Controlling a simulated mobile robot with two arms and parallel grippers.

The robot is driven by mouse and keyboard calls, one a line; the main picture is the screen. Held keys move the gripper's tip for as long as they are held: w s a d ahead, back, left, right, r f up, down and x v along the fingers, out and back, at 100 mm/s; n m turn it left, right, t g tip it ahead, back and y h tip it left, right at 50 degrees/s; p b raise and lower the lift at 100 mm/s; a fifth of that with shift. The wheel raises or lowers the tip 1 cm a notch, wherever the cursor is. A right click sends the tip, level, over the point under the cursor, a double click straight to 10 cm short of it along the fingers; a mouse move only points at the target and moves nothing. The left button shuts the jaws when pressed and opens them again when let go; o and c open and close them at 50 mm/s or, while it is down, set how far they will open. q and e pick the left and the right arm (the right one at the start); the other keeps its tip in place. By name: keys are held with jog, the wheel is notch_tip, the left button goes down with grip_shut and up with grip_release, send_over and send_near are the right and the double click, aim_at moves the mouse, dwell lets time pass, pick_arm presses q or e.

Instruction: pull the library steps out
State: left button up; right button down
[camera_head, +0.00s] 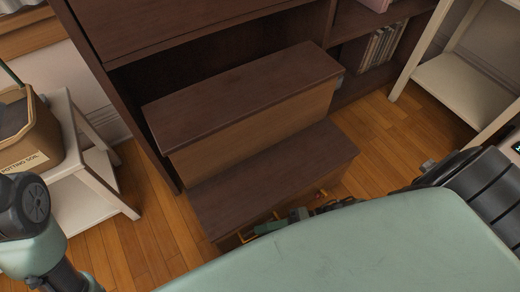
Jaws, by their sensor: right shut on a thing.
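The library steps (245,95) are a two-tread wooden unit with dark brown treads and lighter brown risers. The upper tread is at the bookcase opening, and the lower tread (275,175) stands out over the floor. A thin brass-coloured bar (322,193) shows low on the front face. My right gripper (290,218) is at that front, below the lower tread's edge, shut on the bar. Its fingertips are small and partly hidden by my own green body. My left arm shows at the lower left, but its gripper is out of view.
A dark bookcase (190,25) stands behind the steps, with books (380,45) at right. A white side table (85,180) with a potting soil bin (25,140) is at left. A white shelf unit (450,85) is at right. Wood floor (375,135) is bare between.

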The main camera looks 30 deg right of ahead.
jog(key=shift+s, duration=0.4)
jog(key=c, duration=1.5)
grip_release()
jog(key=shift+s+d, duration=0.1)
jog(key=p+v, duration=0.1)
jog(key=v, duration=0.6)
jog(key=shift+d, duration=0.35)
jog(key=shift+s, duration=0.15)
